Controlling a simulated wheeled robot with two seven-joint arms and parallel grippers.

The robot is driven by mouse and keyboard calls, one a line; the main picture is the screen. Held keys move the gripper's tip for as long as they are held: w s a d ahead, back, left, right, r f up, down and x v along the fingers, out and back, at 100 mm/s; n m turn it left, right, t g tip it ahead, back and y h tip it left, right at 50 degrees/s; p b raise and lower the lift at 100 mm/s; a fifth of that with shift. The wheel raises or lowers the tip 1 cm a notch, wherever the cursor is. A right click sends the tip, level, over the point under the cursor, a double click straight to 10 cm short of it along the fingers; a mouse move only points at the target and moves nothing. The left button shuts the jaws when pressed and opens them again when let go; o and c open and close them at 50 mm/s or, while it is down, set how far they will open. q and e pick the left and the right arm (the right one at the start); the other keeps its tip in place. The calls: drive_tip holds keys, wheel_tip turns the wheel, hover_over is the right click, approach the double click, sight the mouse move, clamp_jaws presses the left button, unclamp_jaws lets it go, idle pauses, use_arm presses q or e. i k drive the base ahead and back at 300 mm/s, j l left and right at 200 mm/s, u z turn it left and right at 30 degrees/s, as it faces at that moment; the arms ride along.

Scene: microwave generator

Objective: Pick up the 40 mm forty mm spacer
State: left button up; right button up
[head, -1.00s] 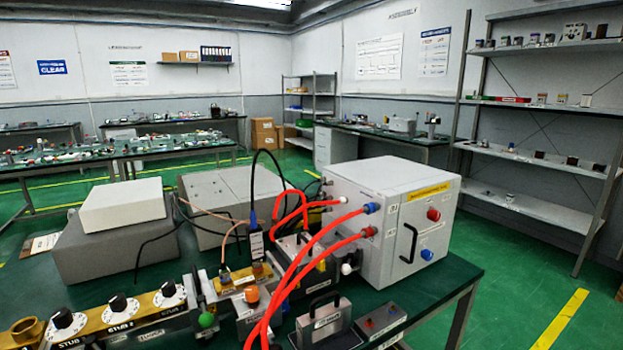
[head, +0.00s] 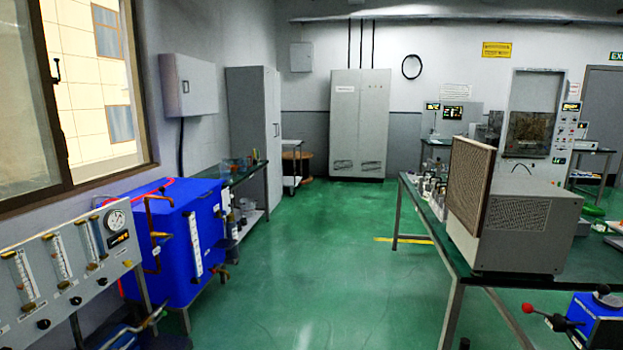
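I cannot make out the 40 mm spacer in the head view. Neither of my grippers shows in this view. Small items (head: 432,190) stand on the green-topped table behind a beige box, too small to tell apart.
A green-topped table (head: 412,192) with a large beige box (head: 520,228) stands at the right. A blue tank (head: 180,240) and a flowmeter panel (head: 68,268) line the left wall under the window. Grey cabinets (head: 360,125) stand at the back. The green floor (head: 330,240) between is clear.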

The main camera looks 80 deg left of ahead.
sight(419, 187)
drive_tip(key=u, duration=1.75)
drive_tip(key=i+j+u, duration=0.1)
drive_tip(key=i, duration=0.15)
drive_tip(key=i+u, duration=0.35)
drive_tip(key=i, duration=2.05)
drive_tip(key=i+j+z, duration=0.1)
drive_tip(key=i+z, duration=0.15)
drive_tip(key=i, duration=0.25)
drive_tip(key=i+j+z, duration=0.25)
drive_tip(key=i, duration=0.25)
drive_tip(key=i+j+z, duration=0.25)
drive_tip(key=i, duration=0.25)
